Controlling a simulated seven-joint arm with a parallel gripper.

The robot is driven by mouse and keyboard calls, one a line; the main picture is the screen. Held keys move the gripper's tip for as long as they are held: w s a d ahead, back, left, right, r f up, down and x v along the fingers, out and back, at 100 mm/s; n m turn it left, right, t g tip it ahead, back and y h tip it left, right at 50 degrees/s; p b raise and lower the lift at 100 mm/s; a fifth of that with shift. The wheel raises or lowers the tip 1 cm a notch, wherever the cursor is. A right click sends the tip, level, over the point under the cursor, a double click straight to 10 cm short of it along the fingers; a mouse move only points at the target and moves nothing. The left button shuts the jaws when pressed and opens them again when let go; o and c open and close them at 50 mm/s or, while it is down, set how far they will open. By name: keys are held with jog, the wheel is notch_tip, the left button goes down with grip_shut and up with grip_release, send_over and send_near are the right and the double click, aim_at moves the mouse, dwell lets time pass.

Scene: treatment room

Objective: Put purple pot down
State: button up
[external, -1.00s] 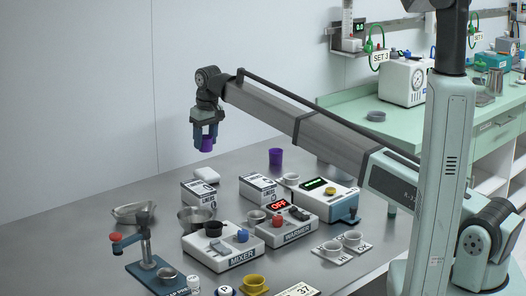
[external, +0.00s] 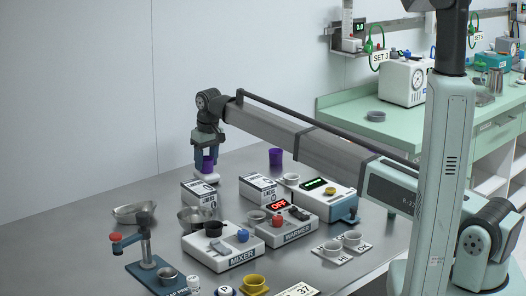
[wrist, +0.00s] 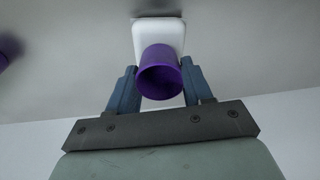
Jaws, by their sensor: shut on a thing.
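A purple pot (external: 208,165) is held between the fingers of my gripper (external: 207,159). It also shows in the wrist view (wrist: 159,75), with the fingers on either side. My gripper is shut on it and points down at the back left of the table. A white rounded block (external: 207,178) is right under the pot and shows behind it in the wrist view (wrist: 158,33). I cannot tell whether the pot touches the block. A second purple pot (external: 275,157) stands alone on the table to the right, partly seen at the wrist view's left edge (wrist: 8,48).
The mixer (external: 225,246), the warmer (external: 287,226) and a press (external: 148,262) are nearer the camera. Metal bowls (external: 134,212) are at the left. The steel table (external: 120,190) is bare at back left.

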aim_at(209, 171)
jog(key=o, duration=1)
notch_tip(209, 171, up, 12)
jog(key=s+d, duration=0.1)
jog(key=shift+r, duration=0.1)
